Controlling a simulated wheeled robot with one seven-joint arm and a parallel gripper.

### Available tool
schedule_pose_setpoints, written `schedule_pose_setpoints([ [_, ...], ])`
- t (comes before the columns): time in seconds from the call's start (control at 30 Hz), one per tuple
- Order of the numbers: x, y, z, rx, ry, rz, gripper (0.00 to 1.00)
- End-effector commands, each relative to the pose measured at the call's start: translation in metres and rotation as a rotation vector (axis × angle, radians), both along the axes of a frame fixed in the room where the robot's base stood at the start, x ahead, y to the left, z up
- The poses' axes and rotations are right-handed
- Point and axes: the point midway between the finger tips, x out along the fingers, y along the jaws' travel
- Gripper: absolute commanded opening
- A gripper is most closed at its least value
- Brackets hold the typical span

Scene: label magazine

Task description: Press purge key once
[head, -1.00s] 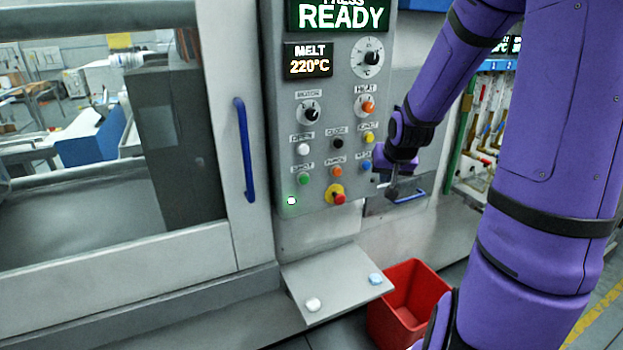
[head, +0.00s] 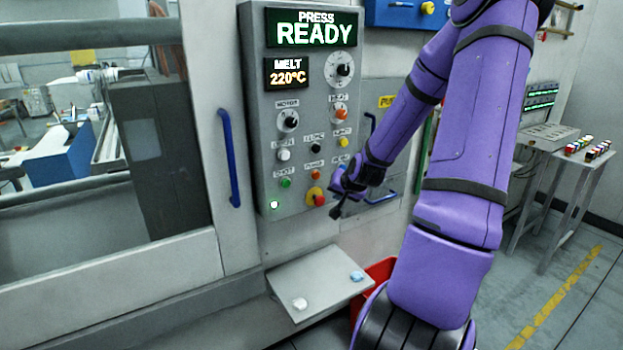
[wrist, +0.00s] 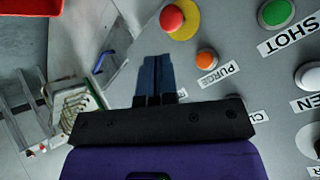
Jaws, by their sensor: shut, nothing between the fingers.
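The purge key is a small round orange button (head: 315,175) in the bottom key row of the grey press panel (head: 262,130). It lies between the green shot key (head: 285,183) and the spot covered by my wrist. In the wrist view the orange key (wrist: 206,59) shows beside its PURGE label (wrist: 218,74). My gripper (head: 337,213) is shut and empty, below and to the right of the purge key. In the wrist view its fingertips (wrist: 156,58) are left of the key and seem apart from it.
A red emergency button on a yellow base (head: 318,198) sits just below the purge key, close to my fingers. A blue drawer handle (head: 382,199) is to the right. A sloped shelf (head: 318,287) and red bin (head: 381,270) are below.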

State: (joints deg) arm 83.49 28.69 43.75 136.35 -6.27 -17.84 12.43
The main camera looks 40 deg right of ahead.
Motion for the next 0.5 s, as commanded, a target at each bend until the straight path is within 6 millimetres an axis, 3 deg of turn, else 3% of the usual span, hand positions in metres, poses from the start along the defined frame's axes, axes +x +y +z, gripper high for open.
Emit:
schedule_pose_setpoints([
  [0.27,0.002,0.0,0.0,-0.001,0.001,0.002,0.0],
  [0.5,0.024,-0.005,0.001,-0.002,-0.001,0.004,0.0],
])
